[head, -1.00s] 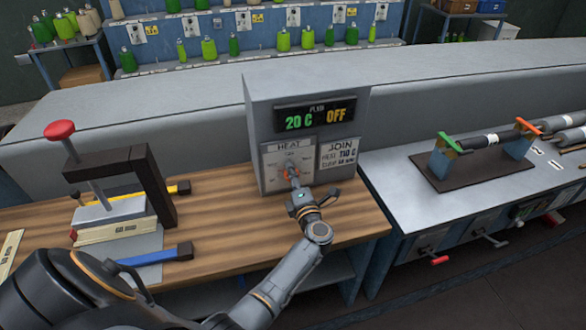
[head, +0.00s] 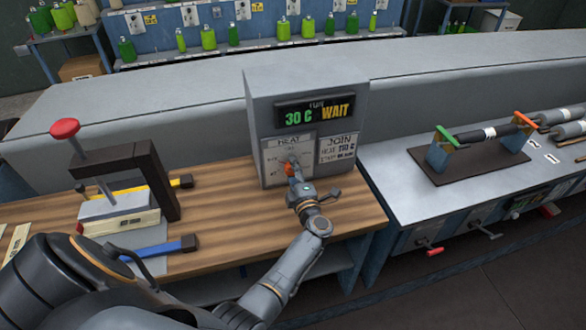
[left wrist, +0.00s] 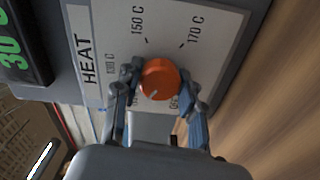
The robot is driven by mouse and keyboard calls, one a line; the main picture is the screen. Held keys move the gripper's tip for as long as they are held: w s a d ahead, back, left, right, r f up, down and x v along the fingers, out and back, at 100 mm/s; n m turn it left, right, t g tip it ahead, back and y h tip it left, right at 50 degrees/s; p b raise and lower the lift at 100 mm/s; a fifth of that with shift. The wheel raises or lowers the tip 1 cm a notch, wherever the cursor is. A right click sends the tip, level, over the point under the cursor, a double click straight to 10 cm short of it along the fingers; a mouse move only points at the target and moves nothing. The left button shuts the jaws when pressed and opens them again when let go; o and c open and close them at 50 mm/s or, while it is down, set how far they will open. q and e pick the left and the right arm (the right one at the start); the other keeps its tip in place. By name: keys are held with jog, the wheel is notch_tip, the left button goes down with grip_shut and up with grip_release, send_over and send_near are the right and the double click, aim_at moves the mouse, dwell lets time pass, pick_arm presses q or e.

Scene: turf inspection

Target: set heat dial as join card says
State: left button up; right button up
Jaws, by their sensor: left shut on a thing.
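The heat box (head: 258,100) stands at the back of the wooden bench, its display (head: 318,112) reading 30 C and WAIT. Its HEAT panel carries an orange dial (left wrist: 160,72). My left gripper (head: 291,172) is shut on the dial, one finger on each side in the left wrist view (left wrist: 160,90). The dial's pale mark points down and slightly left there. Labels 130 C, 150 C and 170 C show around it; lower labels are partly hidden by the fingers. The JOIN card (head: 339,148) right of the panel has a heat line that seems to read 150 C, blurred. My right gripper is out of view.
A clamp press with a red knob (head: 65,128) stands on the bench at left, with a blue-handled tool (head: 160,249) in front. At right, a grey table (head: 400,200) holds a stand with green and orange levers. Bare wood lies left of the box.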

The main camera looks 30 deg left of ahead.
pick_arm(q)
jog(key=shift+a+r, duration=0.1)
jog(key=shift+r, duration=0.05)
jog(key=o, duration=1.1)
jog(key=shift+o, duration=0.2)
